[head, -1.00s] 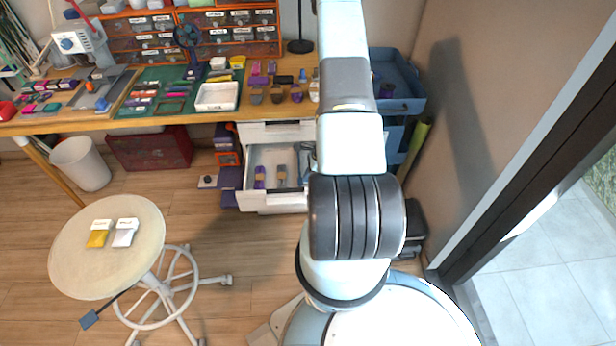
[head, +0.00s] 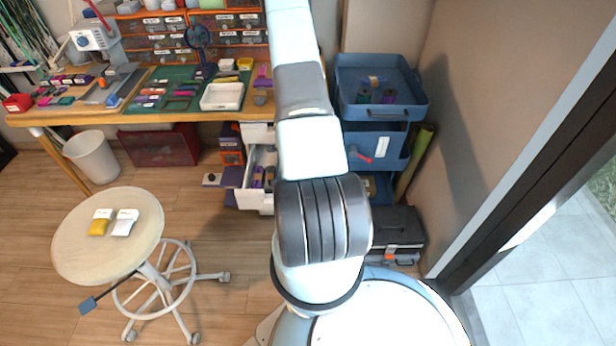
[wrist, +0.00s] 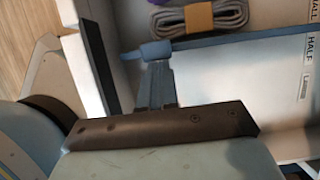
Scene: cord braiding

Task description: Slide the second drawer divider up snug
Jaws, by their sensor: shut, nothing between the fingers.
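The open white drawer (head: 252,200) is under the workbench, and my arm covers its right part in the head view. In the wrist view a blue divider strip (wrist: 245,38) crosses the drawer. My gripper (wrist: 156,50) is shut and empty, with its fingertips low by the strip's left end. I cannot tell whether they touch it. A cord bundle with a tan band (wrist: 213,16) lies just beyond the strip. Labels, one reading HALF (wrist: 310,48), mark the drawer's right side. The head view hides my gripper. I cannot tell which divider is the second.
A dark bar (wrist: 98,68) stands close left of my fingers, along a white panel. A blue cart (head: 375,112) and a black toolbox (head: 396,238) stand right of my arm. A round stool (head: 75,255) stands at left on open floor.

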